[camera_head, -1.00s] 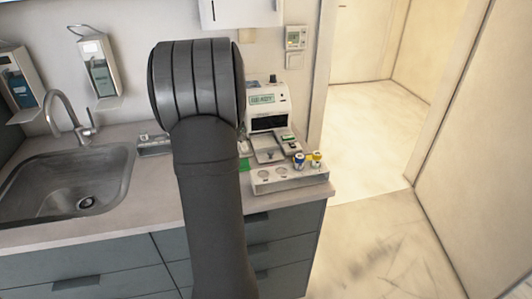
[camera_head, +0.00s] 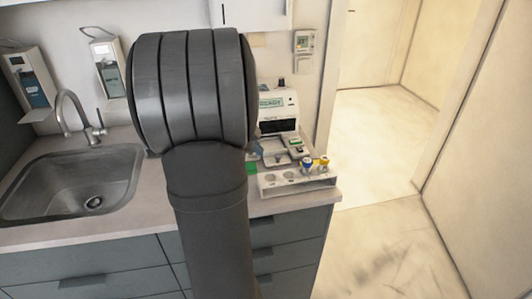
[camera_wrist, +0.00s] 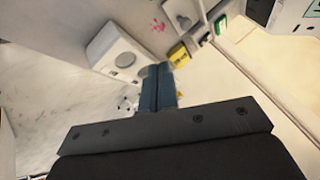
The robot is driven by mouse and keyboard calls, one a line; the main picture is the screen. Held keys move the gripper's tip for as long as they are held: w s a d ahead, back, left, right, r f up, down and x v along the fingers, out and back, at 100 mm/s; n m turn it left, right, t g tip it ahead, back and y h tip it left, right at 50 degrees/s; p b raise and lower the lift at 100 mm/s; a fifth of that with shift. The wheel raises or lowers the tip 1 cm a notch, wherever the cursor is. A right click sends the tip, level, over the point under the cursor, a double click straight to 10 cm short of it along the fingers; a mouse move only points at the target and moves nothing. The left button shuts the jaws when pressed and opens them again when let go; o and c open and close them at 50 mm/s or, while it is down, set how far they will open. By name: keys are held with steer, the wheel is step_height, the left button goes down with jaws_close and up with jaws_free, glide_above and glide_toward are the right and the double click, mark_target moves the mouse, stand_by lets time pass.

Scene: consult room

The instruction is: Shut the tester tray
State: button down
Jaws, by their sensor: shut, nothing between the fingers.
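The tester (camera_head: 278,112) is a white box with a green-lit display and a dark front opening, on the counter right of my arm. Its grey tray (camera_head: 276,157) sticks out at the front, so it stands open. In the wrist view, a pale part with a rounded hollow (camera_wrist: 183,14), probably the tray, shows at the top, and part of the tester (camera_wrist: 298,14) is at top right. My gripper (camera_wrist: 157,72) is shut and empty, its fingertips near the vial rack. My arm hides the gripper in the head view.
A white rack (camera_head: 270,190) with round holes stands before the tester; it also shows in the wrist view (camera_wrist: 100,48). A sink (camera_head: 70,180) lies left. The counter (camera_head: 150,200) has bare room.

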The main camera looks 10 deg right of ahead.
steer(key=x, duration=0.8)
steer(key=shift+d+f, duration=0.15)
steer(key=shift+f, duration=0.2)
steer(key=w, duration=0.1)
steer(key=w+d+f, duration=0.1)
steer(key=w, duration=0.1)
steer(key=shift+d, duration=0.3)
steer(key=shift+w+d, duration=0.25)
steer(key=shift+w, duration=0.2)
steer(key=shift+w, duration=0.1)
glide_above(273, 148)
steer(key=s+a, duration=0.1)
steer(key=a, duration=0.2)
steer(key=shift+d, duration=0.15)
